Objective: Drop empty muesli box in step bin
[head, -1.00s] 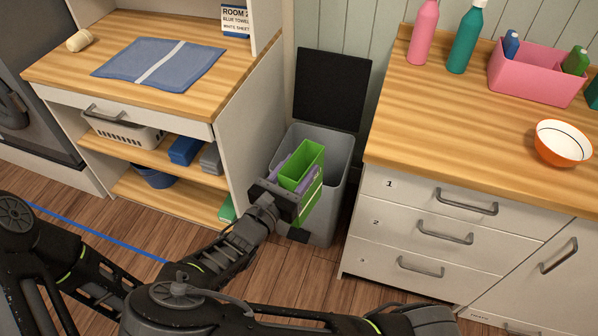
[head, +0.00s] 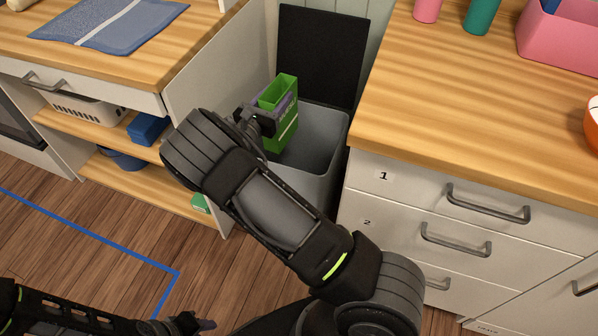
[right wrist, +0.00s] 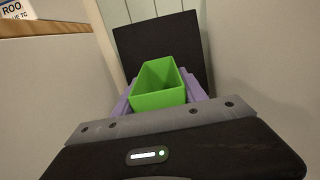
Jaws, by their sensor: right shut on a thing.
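The green muesli box (head: 282,132) is upright with its top open, and it looks empty in the right wrist view (right wrist: 158,97). My right gripper (head: 270,112) is shut on it, with purple fingers on both sides of the box in the wrist view. The box is over the left part of the grey step bin (head: 326,148), whose black lid (head: 322,58) stands open at the back. The box's lower end appears near the bin's mouth; I cannot tell if it is inside. My left gripper (head: 188,324) is partly in view at the bottom left, its jaws unclear.
A wooden-topped shelf unit (head: 190,62) stands close left of the bin. A counter (head: 450,110) with white drawers stands close on the right. A blue floor line (head: 90,235) crosses the wooden floor at left.

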